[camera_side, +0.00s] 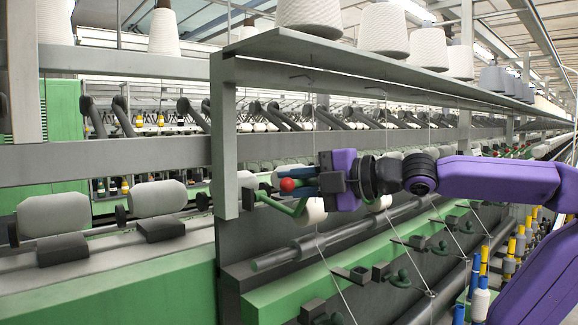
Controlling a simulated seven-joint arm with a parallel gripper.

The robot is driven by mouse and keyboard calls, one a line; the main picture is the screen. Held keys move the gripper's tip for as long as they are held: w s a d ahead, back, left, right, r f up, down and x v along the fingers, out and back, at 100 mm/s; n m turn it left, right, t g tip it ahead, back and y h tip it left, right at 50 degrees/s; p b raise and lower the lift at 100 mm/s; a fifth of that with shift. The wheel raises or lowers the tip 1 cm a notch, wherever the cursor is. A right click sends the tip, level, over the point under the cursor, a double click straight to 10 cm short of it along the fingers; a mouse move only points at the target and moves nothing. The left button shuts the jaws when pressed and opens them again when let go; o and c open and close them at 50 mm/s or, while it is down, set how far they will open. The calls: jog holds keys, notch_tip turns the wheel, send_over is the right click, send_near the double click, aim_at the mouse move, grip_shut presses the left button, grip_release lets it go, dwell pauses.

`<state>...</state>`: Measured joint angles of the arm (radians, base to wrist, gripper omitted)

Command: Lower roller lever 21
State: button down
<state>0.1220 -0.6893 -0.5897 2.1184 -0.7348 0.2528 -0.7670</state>
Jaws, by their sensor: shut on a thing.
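My purple gripper (299,181) reaches in from the right, and its blue fingers point left. The fingers are closed around the red ball knob (287,184), which shows at their tips. A green roller lever (284,208) runs just below the fingers, from a dark pivot at the left toward the lower right. The join between knob and lever is partly hidden by the fingers. No number is readable on the lever. A white roller (313,212) is just below my gripper, partly covered.
A grey upright post (224,150) stands close left of the lever. A long grey shelf (330,60) with several white yarn cones (383,31) is above. Thin yarns run down to the green rail (290,292). Several coloured bobbins (482,280) stand at lower right.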

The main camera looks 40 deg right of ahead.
jog(key=shift+s+f, duration=0.25)
jog(key=shift+f, duration=0.45)
jog(key=shift+s+f, duration=0.2)
jog(key=shift+f, duration=0.5)
jog(key=c, duration=1.1)
grip_release()
jog(key=v, duration=1.7)
jog(key=shift+s, duration=0.2)
jog(key=shift+s, duration=0.1)
jog(key=s, duration=0.7)
jog(key=shift+s, duration=0.4)
